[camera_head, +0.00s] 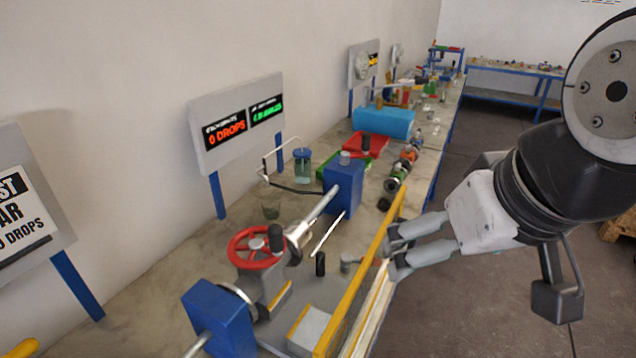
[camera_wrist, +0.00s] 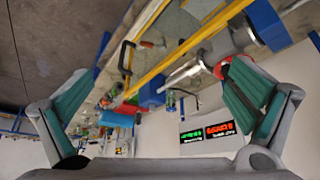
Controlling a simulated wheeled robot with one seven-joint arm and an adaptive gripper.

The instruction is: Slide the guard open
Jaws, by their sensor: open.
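The guard (camera_head: 362,275) appears as a long yellow-edged frame along the front of the bench, beside the red-wheeled valve. In the wrist view its yellow bar (camera_wrist: 190,44) runs diagonally across the space between my fingers. A black bracket-shaped piece (camera_wrist: 124,55) shows beside the yellow bars there; I cannot tell whether it is the guard's handle. My gripper (camera_head: 389,252) is open at the aisle side of the guard, its fingertips close to the yellow edge. The wrist view shows the fingers (camera_wrist: 158,72) spread wide with nothing between the pads. Contact with the guard cannot be told.
The red handwheel (camera_head: 256,247) and blue blocks (camera_head: 343,186) on the pipe stand behind the guard.

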